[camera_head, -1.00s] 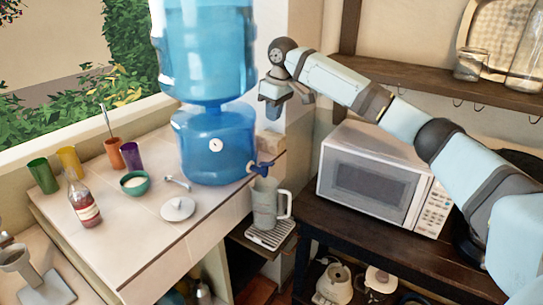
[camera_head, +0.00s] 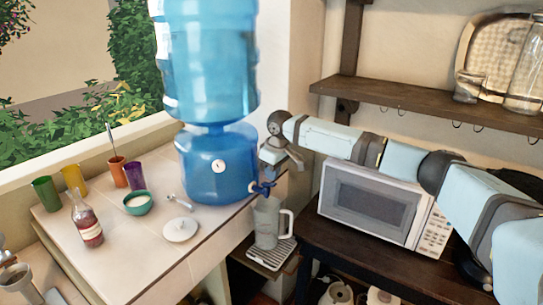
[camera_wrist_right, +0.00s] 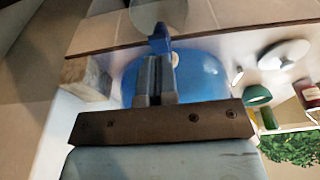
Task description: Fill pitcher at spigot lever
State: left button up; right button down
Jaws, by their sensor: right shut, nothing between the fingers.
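The grey pitcher (camera_head: 266,225) stands upright on a slotted drip tray (camera_head: 284,249), its handle to the right, below the blue spigot (camera_head: 262,188) of the water dispenser (camera_head: 215,155). A large blue water bottle (camera_head: 208,60) sits on top of the dispenser. My right gripper (camera_head: 270,174) is shut and empty just above the spigot. In the right wrist view, its closed fingers (camera_wrist_right: 156,70) point at the blue lever (camera_wrist_right: 160,40), very close to it; I cannot tell whether they touch. Water flow and the water level in the pitcher cannot be made out.
The white counter holds a white lid (camera_head: 181,229), a green bowl (camera_head: 138,203), a bottle (camera_head: 88,222) and several coloured cups. A microwave (camera_head: 375,206) stands right of the pitcher, under a wall shelf (camera_head: 425,103). The space between pitcher and microwave is narrow.

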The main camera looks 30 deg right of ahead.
jog(key=shift+s+f, duration=0.2)
jog(key=shift+f, duration=0.5)
jog(key=shift+d, duration=0.1)
jog(key=shift+s+f+t, duration=0.1)
jog(key=shift+s+t, duration=0.05)
jog(key=shift+t, duration=0.15)
jog(key=shift+s+d+f+t+y, duration=0.1)
jog(key=shift+s+f+t+y, duration=0.15)
jog(key=shift+t+y, duration=0.25)
jog(key=shift+s+d+f+t+y+b, duration=0.1)
jog(key=shift+s+f+t+y+b, duration=0.25)
jog(key=shift+t, duration=0.65)
jog(key=shift+s+d+f+t+y, duration=0.15)
jog(key=shift+f+t+y, duration=0.3)
jog(key=shift+t, duration=0.55)
jog(key=shift+f, duration=0.1)
dwell(4.3)
